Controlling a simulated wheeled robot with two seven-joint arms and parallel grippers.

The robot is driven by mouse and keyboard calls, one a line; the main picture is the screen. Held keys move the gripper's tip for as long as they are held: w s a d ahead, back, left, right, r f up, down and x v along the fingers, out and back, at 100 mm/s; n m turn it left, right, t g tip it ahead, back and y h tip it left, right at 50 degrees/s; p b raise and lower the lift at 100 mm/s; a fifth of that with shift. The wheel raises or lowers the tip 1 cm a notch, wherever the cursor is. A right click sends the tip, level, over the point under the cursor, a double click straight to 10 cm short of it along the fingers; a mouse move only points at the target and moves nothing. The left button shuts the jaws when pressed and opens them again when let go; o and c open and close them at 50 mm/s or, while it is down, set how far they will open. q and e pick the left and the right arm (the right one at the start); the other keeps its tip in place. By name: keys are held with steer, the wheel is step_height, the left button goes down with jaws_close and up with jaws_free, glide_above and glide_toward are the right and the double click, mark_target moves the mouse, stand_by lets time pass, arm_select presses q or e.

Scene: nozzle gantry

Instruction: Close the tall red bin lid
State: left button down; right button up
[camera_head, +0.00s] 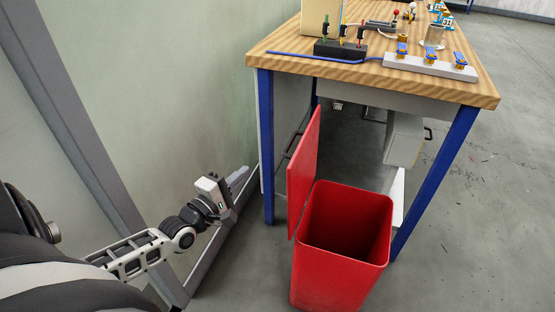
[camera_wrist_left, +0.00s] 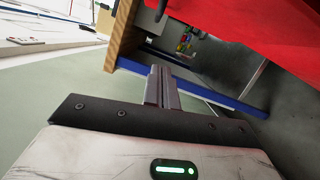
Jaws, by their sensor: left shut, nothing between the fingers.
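The tall red bin (camera_head: 343,245) stands on the floor in front of the workbench with its top open. Its red lid (camera_head: 303,170) stands upright, swung open along the left side of the bin. My left gripper (camera_head: 238,178) is to the left of the lid, apart from it, with its fingers shut and empty. In the left wrist view the shut fingers (camera_wrist_left: 162,82) point toward the bench leg, and a red surface (camera_wrist_left: 255,30) fills the upper right; I cannot tell whether it is lid or bin. My right gripper is not in view.
The workbench (camera_head: 330,72) with a wooden top and blue legs (camera_head: 267,150) stands behind the bin. Tools and a blue-clipped strip lie on it. A grey post (camera_head: 85,140) and green wall are on the left.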

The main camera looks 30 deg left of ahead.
arm_select(q)
steer(key=w+d+r+n, duration=0.1)
steer(key=w+d+r, duration=0.1)
steer(key=w, duration=0.9)
steer(key=shift+d, duration=0.5)
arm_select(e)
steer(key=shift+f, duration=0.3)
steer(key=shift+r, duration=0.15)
